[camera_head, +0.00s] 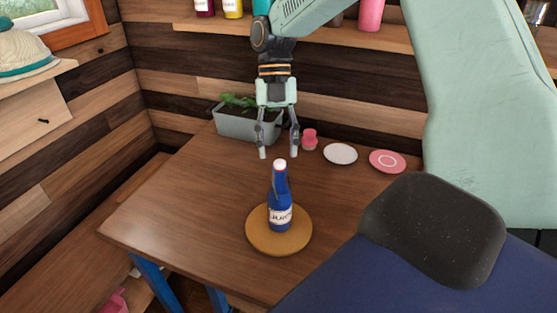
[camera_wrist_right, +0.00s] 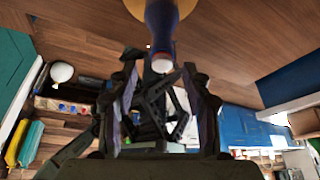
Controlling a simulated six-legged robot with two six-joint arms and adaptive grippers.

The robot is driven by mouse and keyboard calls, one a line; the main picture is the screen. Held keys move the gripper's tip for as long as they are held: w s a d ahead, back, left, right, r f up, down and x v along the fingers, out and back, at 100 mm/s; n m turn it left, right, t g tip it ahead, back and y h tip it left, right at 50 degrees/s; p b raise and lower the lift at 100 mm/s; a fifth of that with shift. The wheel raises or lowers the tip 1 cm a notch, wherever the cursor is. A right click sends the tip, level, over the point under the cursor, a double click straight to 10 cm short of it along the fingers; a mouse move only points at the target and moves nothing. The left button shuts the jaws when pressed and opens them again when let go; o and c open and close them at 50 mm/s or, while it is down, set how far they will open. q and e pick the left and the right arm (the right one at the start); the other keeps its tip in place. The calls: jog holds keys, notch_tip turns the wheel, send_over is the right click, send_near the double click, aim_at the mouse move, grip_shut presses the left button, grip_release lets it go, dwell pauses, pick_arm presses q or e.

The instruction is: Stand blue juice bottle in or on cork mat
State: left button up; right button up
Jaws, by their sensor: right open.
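The blue juice bottle (camera_head: 281,201) has a white cap and a white label, and stands upright on the round cork mat (camera_head: 262,240) on the wooden table. My right gripper (camera_head: 278,155) hangs above the bottle's cap with its fingers spread, open and empty. In the right wrist view the bottle (camera_wrist_right: 160,30) shows at the top, cap towards the fingers (camera_wrist_right: 160,95) and apart from them. Part of the cork mat (camera_wrist_right: 135,6) shows beside it. My left gripper is not in view.
A planter with a green plant (camera_head: 248,124) stands at the table's back, with a pink jar (camera_head: 309,140), a white plate (camera_head: 340,154) and a pink plate (camera_head: 388,161) to its right. The table's left side is clear. A shelf (camera_head: 400,38) with bottles runs along the wall.

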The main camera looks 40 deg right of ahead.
jog(key=v, duration=0.7)
jog(key=shift+p, duration=0.4)
jog(key=shift+s, duration=0.15)
